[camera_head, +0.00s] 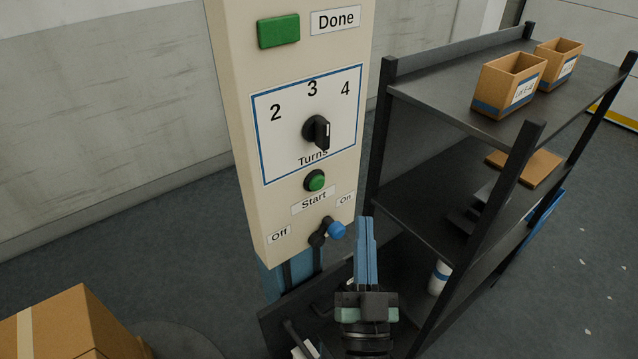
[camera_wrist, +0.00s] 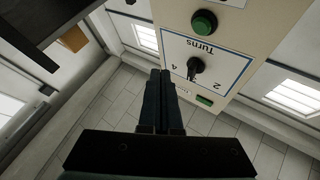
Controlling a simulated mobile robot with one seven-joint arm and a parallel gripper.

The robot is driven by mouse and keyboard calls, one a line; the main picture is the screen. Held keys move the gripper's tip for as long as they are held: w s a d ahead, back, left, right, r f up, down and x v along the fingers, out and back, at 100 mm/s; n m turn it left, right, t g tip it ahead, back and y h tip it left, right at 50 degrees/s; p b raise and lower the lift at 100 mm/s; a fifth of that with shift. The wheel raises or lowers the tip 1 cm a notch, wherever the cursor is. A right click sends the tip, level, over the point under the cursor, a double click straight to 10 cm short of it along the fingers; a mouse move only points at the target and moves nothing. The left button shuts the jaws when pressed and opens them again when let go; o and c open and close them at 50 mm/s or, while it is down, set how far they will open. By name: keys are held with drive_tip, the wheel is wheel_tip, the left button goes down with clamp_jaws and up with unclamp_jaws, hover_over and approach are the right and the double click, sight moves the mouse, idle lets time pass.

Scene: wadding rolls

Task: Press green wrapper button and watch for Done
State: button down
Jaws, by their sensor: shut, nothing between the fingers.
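The round green Start button (camera_head: 315,180) sits on the cream control panel (camera_head: 243,150), above its "Start" label (camera_head: 314,201). It also shows at the top of the wrist view (camera_wrist: 204,22), where the panel appears upside down. A green rectangular lamp (camera_head: 278,31) is beside the "Done" label (camera_head: 335,19) at the panel top; its colour is dull green and I cannot tell if it is lit. My gripper (camera_head: 367,222) is shut and empty, its fingers together, below and to the right of the button, apart from it. The fingers also show in the wrist view (camera_wrist: 160,74).
A Turns dial (camera_head: 316,131) sits above the button. A blue-tipped lever (camera_head: 336,230) leans toward "On", close to my fingers. A dark shelf rack (camera_head: 455,85) with open boxes (camera_head: 509,86) stands close on the right. A cardboard box (camera_head: 75,325) is lower left.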

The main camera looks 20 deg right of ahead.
sight(316, 182)
drive_tip(key=w+a+b, duration=0.2)
drive_tip(key=w, duration=0.5)
drive_tip(key=shift+w+a, duration=0.25)
drive_tip(key=shift+a, duration=0.15)
drive_tip(key=shift+w+b, duration=0.1)
drive_tip(key=shift+b, duration=0.25)
idle(1.4)
drive_tip(key=shift+w+a, duration=0.1)
drive_tip(key=shift+w, duration=0.2)
